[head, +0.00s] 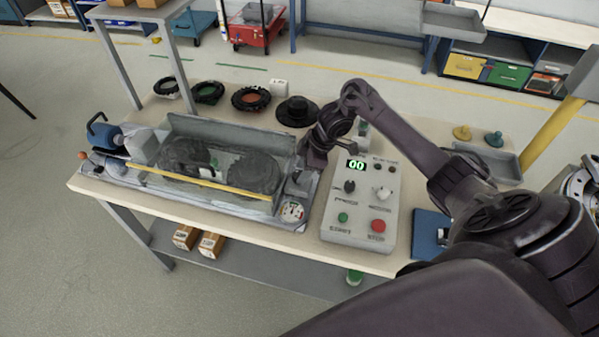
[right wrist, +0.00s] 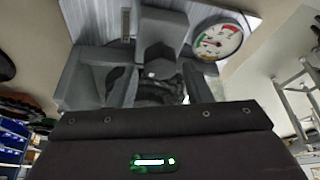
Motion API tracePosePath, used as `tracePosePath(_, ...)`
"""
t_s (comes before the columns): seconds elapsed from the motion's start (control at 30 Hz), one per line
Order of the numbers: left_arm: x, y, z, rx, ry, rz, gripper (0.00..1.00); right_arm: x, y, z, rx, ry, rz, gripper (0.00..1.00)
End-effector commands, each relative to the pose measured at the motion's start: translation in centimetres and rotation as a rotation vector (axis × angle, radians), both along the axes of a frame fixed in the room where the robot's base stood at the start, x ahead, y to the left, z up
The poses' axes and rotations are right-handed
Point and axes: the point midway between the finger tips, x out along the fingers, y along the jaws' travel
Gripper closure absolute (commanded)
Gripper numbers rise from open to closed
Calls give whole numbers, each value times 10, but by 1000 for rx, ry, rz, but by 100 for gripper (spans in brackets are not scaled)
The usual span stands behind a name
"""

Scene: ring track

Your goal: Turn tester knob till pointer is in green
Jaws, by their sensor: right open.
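The tester (head: 150,195) is a long grey machine with a clear cover and a yellow bar, on the workbench. Its round white gauge (head: 291,212) is at the near right corner; it also shows in the right wrist view (right wrist: 218,40), with coloured red and green arcs. I cannot tell surely which arc the pointer is in. A grey knob (head: 298,184) sits just behind the gauge; in the right wrist view a grey knob-like block (right wrist: 160,45) stands ahead of the jaws. My right gripper (head: 312,160) is open, above and behind the knob; contact is unclear. My left gripper is out of view.
A control box (head: 360,205) with a "00" display, knobs and buttons stands right of the tester. Several black rings lie behind it, including one with an orange centre (head: 251,98). A blue item (head: 430,235) and a grey tray (head: 490,160) are at the right.

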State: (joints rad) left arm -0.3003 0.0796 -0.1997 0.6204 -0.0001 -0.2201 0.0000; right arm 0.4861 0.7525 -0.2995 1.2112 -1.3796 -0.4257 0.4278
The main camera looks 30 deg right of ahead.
Motion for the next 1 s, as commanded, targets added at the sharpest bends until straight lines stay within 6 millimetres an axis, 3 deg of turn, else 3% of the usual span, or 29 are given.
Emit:
tracePosePath(0.2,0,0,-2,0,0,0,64,-7,-14,35,-5,-3,-1,55)
tracePosePath(0.3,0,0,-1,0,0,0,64,-9,-16,43,-4,-2,-1,55)
tracePosePath(1.0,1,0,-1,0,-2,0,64,-10,-17,46,-1,1,-1,55)
